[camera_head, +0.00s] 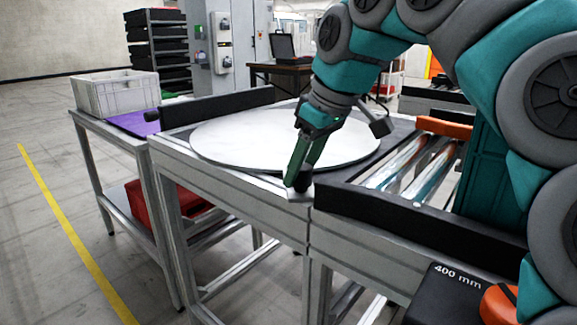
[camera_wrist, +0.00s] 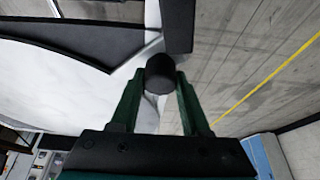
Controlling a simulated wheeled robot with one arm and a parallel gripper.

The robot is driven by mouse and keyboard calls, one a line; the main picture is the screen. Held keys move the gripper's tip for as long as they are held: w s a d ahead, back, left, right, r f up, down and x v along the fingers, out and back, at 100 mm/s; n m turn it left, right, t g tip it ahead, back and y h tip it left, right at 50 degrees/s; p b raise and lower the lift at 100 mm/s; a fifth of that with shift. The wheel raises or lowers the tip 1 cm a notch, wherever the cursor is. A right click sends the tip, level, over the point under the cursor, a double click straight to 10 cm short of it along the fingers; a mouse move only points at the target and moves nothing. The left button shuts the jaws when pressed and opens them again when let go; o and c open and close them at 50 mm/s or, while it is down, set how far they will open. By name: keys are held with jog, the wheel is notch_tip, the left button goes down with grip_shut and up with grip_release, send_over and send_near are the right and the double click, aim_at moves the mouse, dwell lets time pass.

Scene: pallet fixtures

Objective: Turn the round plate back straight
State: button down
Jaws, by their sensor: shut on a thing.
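The round plate (camera_head: 245,140) is a broad pale grey disc lying flat on top of a metal-framed table; part of it is hidden behind my arm. It fills much of the left side in the wrist view (camera_wrist: 50,95). My gripper (camera_head: 300,176) reaches down at the plate's front right edge. Its green fingers are shut on a short black knob (camera_wrist: 160,75), which sits between the fingertips in the wrist view. Whether the knob is fixed to the plate or to the table is not clear.
A black rail (camera_head: 220,105) runs along the plate's back left. Another black rail (camera_head: 400,212) borders the rollers (camera_head: 405,165) on the right. A grey crate (camera_head: 115,93) stands on the left table, beside a purple mat (camera_head: 132,122). Floor at left is clear.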

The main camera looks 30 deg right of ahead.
aim_at(371, 191)
jog(key=shift+d+r, duration=0.1)
jog(key=shift+d, duration=0.15)
jog(key=shift+c, duration=1.9)
grip_release()
jog(key=shift+s+d, duration=0.1)
jog(key=shift+v, duration=0.9)
jog(key=s+d, duration=0.1)
jog(key=s, duration=0.2)
jog(key=s+d, duration=0.1)
jog(key=s, duration=0.3)
jog(key=s+d+r+p, duration=0.1)
jog(key=s+d, duration=0.1)
jog(key=s, duration=0.1)
jog(key=shift+s+r, duration=0.1)
jog(key=shift+s, duration=0.1)
jog(key=shift+s+d, duration=0.25)
jog(key=shift+s, duration=0.35)
